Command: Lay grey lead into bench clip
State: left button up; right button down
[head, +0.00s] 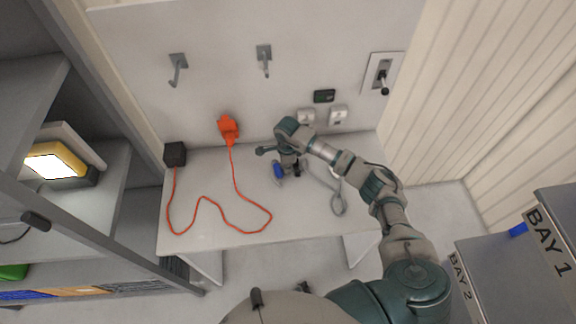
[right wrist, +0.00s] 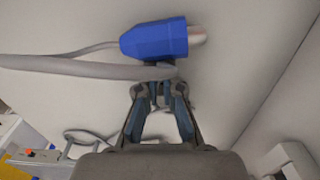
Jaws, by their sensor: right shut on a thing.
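The grey lead (head: 337,198) lies in a loop on the white bench (head: 210,170), right of my right gripper (head: 283,166). In the right wrist view the grey lead (right wrist: 85,68) crosses in front of the fingertips of my right gripper (right wrist: 158,93), which is shut on it. A blue connector (right wrist: 153,40) with a pale metal end sits just beyond the fingertips; it also shows in the head view (head: 278,170). A small dark part is at the fingertips, partly hidden by the lead; I cannot tell whether it is the bench clip. My left gripper is out of view.
Hooks (head: 178,67) and sockets (head: 338,114) are on the wall. Grey shelving (head: 100,239) stands left.

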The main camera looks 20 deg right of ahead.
jog(key=shift+a+r, duration=0.1)
jog(key=shift+a, duration=0.15)
jog(key=c, duration=1.4)
grip_release()
jog(key=shift+a, duration=0.1)
jog(key=shift+c, duration=0.2)
jog(key=shift+o, duration=0.9)
jog(key=o, duration=0.6)
jog(key=shift+d, duration=0.25)
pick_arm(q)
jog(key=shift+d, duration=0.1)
